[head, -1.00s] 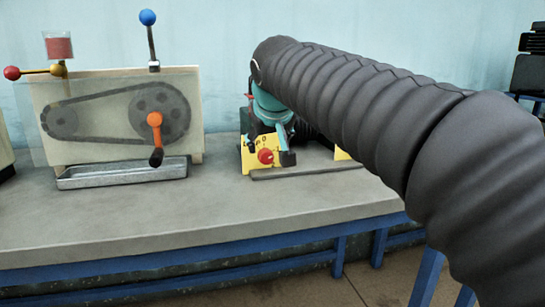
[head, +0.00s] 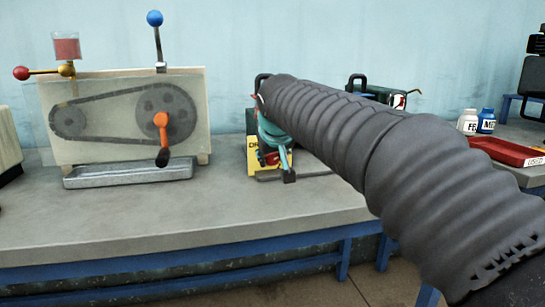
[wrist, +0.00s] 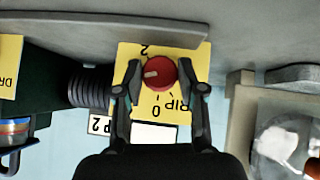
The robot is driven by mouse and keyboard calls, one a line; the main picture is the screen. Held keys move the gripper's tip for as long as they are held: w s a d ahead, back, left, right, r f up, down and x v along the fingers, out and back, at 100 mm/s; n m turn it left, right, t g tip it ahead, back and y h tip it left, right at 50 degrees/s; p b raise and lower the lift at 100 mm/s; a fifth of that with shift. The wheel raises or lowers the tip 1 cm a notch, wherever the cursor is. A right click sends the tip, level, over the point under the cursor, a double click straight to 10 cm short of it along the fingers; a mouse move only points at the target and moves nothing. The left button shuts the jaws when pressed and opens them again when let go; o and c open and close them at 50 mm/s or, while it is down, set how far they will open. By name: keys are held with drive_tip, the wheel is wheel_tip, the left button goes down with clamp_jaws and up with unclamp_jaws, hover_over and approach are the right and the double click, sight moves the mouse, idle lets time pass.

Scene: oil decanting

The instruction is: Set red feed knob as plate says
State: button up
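The red feed knob (wrist: 161,73) is round, with a pale pointer mark toward the left in the wrist view. It sits on a yellow dial plate (wrist: 130,58) that appears upside down, with "2" above the knob, "0" below it and "RIP" readable at lower right. My gripper (wrist: 160,66) is open, one finger on each side of the knob, with small gaps showing. In the head view my gripper (head: 281,160) partly hides the red knob (head: 271,158) and the yellow plate (head: 253,163).
A belt-drive unit with an orange crank (head: 161,140) and a metal tray (head: 128,172) stands left on the bench (head: 200,215). White and blue bottles (head: 486,121) and a red tray (head: 508,152) are at the right. In the wrist view a ribbed dark cylinder (wrist: 88,92) is left of the plate.

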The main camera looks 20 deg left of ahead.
drive_tip(key=c, duration=0.4)
drive_tip(key=shift+w+d+m+g+y+p, duration=0.1)
drive_tip(key=shift+d+m+g+y+p, duration=0.1)
drive_tip(key=shift+m+g+y+p, duration=0.35)
drive_tip(key=shift+w+d+f+m+g+y+b, duration=0.1)
drive_tip(key=shift+m+g+y+b, duration=0.2)
drive_tip(key=shift+y, duration=0.35)
drive_tip(key=shift+f+m+g+y+b, duration=0.1)
drive_tip(key=shift+m+g+y+b, duration=0.15)
drive_tip(key=shift+y, duration=0.35)
drive_tip(key=y+b, duration=0.1)
drive_tip(key=m+g+y+b, duration=0.1)
drive_tip(key=b, duration=0.1)
drive_tip(key=m+y+b, duration=0.1)
drive_tip(key=shift+w+d+f+g+y, duration=0.1)
drive_tip(key=shift+d+f+g+y, duration=0.05)
drive_tip(key=shift+f+g+y, duration=0.2)
drive_tip(key=m+y+b, duration=0.1)
drive_tip(key=y+b, duration=0.1)
drive_tip(key=b, duration=0.1)
drive_tip(key=shift+r+m+g, duration=0.2)
drive_tip(key=shift+m+g, duration=0.05)
drive_tip(key=shift+m, duration=0.15)
drive_tip(key=shift+y+b, duration=0.3)
drive_tip(key=shift+y, duration=0.05)
